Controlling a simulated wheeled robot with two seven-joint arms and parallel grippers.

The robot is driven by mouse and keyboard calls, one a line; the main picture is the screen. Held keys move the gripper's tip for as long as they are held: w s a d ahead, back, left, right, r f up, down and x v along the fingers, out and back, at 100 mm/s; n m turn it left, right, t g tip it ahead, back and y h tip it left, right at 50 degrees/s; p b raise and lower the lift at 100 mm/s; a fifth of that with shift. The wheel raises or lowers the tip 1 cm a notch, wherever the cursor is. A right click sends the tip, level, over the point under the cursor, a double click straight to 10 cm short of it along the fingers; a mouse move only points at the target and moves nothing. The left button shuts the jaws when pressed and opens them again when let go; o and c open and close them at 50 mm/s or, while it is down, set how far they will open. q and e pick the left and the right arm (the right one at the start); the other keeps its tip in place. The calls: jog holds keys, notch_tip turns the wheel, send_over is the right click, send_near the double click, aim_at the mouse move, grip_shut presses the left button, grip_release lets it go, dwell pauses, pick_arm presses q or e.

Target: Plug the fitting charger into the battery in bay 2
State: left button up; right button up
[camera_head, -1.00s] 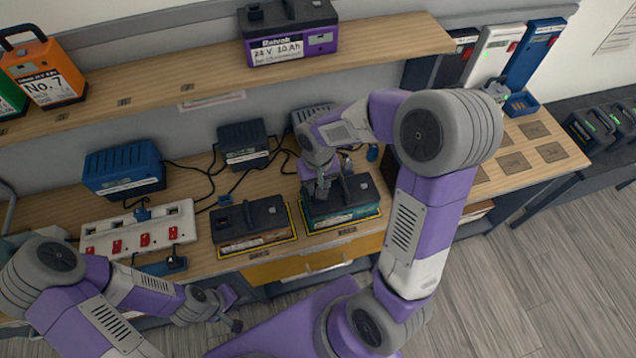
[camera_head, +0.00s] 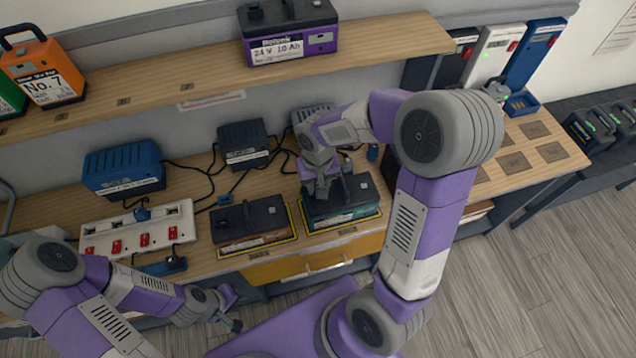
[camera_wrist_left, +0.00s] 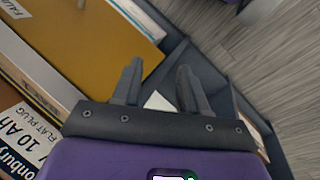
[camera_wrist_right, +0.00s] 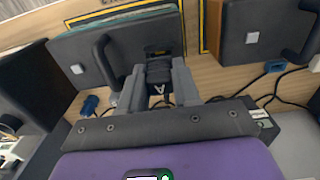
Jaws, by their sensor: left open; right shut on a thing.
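A dark battery with a teal lower part (camera_head: 345,213) sits on a yellow-edged bay on the bench. A second dark battery with a brownish front (camera_head: 250,222) sits in the bay to its left. My right gripper (camera_head: 322,190) is at the teal battery's upper left part. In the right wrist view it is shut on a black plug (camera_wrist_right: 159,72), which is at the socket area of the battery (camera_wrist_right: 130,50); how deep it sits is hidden. My left gripper (camera_head: 232,324) is open and empty in front of the bench; its fingers (camera_wrist_left: 158,85) show apart. Bay numbers are unreadable.
Blue (camera_head: 124,170), dark (camera_head: 243,143) and grey (camera_head: 308,115) chargers stand along the wall with loose cables. A white power strip (camera_head: 140,232) with red switches lies at left. A shelf (camera_head: 200,85) overhangs the back.

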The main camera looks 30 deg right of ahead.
jog(key=shift+f+b, duration=0.85)
jog(key=shift+f, duration=0.15)
jog(key=o, duration=1.1)
notch_tip(320, 180, up, 8)
jog(key=shift+f+p, duration=0.15)
jog(key=shift+p, duration=0.7)
